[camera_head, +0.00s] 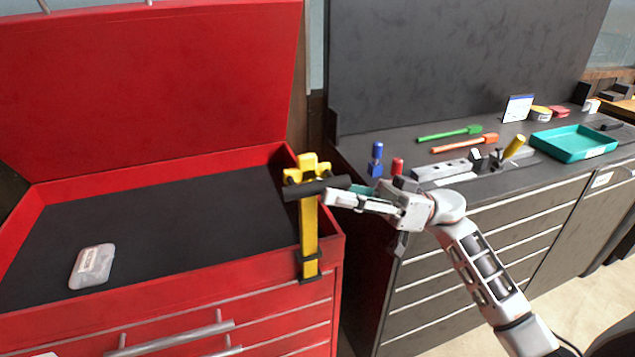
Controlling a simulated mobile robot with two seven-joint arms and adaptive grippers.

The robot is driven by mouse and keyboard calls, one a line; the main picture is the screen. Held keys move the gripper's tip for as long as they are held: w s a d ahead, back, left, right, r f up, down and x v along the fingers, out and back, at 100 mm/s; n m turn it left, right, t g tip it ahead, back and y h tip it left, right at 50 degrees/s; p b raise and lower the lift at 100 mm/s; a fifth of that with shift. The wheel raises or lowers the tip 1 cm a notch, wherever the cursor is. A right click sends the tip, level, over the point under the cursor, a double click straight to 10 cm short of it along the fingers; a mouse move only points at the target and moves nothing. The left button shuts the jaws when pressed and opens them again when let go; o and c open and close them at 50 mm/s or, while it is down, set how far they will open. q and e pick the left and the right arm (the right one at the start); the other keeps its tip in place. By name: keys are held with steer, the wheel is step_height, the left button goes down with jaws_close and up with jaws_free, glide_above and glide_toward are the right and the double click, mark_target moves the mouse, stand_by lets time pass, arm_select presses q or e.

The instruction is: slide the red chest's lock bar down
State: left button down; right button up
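The red chest (180,285) stands open at the left, with its red lid raised. The yellow lock bar (309,235) stands upright at its right front corner and passes through a dark bracket (310,258) on the chest's front. A black crosswise handle (312,188) sits near the bar's top, with yellow prongs above it. My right gripper (338,197) reaches in from the right, its fingertips at the handle's right end. One finger shows just below the handle; the other is mostly hidden, so I cannot tell whether it grips. My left gripper is out of view.
A grey box (92,266) lies on the chest's dark floor. A dark workbench (400,145) at the right holds a blue-handled item (376,158), a red one (397,166), green and orange tools, and a teal tray (566,145). A narrow gap separates chest and bench.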

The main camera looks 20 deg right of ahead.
mark_target(317, 190)
steer(key=shift+x, duration=1.65)
steer(key=shift+d, duration=0.1)
jaws_close()
steer(key=shift+f, duration=0.1)
